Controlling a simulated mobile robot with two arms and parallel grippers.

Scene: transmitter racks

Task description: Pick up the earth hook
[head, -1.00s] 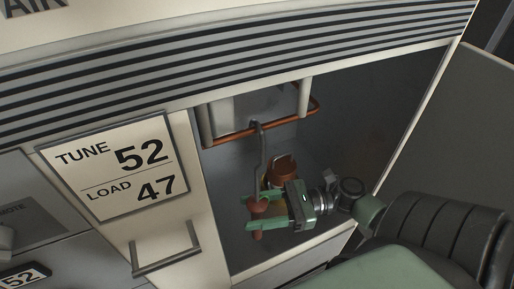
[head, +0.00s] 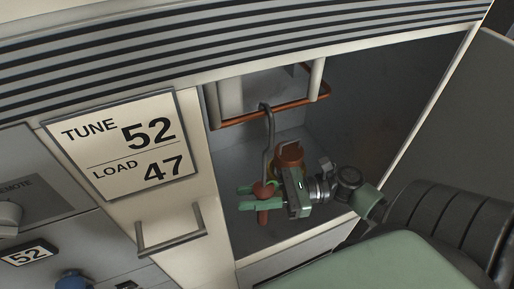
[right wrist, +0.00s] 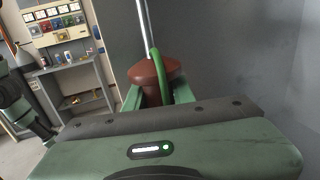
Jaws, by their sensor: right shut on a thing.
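The earth hook is a grey metal rod (head: 268,140) with a curved top and a red-brown handle (head: 263,216). It stands roughly upright in the open cabinet bay. Its curved top is at the copper rail (head: 240,119), slightly above it; I cannot tell if they touch. My right gripper (head: 262,195) is shut around the handle from the right. In the right wrist view, the brown handle (right wrist: 155,77) sits between the green fingers, with the silver rod rising from it and a green cable (right wrist: 159,68) beside it. My left gripper is not in view.
A brown cylindrical part (head: 289,158) stands behind my right gripper in the bay. A pale box (head: 245,92) is behind the rail. A cabinet pull handle (head: 171,240) sticks out at the left. A grey panel (head: 465,120) stands at the right.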

